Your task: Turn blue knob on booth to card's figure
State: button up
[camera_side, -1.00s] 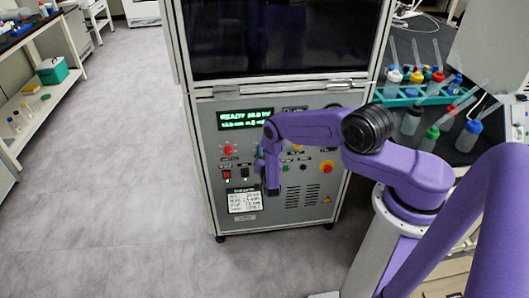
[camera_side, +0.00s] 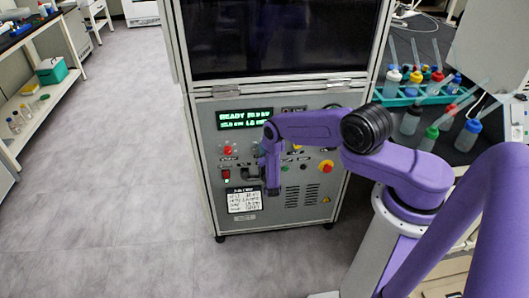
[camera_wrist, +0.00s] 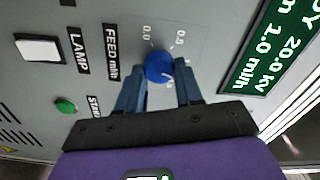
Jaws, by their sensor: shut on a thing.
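The blue knob (camera_wrist: 158,68) sits on the grey booth panel under the label FEED ml/h, with scale marks such as 0.0 and 0.5 around it. My gripper (camera_wrist: 158,76) is shut on the blue knob, one finger on each side. In the side view my gripper (camera_side: 272,178) is at the front panel of the booth (camera_side: 290,212), and my arm hides the knob there. The green display (camera_wrist: 272,45) reads READY, 20.0 kV and 1.0 ml/h. The white card (camera_side: 244,201) is on the lower panel; its writing is too small to read.
A green button (camera_wrist: 66,105) and a white lamp switch (camera_wrist: 39,48) are beside the knob. A red-and-yellow stop button (camera_side: 326,166) and a red knob (camera_side: 228,150) are on the same panel. A bottle rack (camera_side: 412,97) stands right of the booth.

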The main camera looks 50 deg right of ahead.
jog(key=shift+f+m, duration=0.15)
jog(key=shift+m, duration=4.05)
jog(key=shift+a, duration=0.1)
jog(key=o, duration=1)
jog(key=shift+o, duration=0.2)
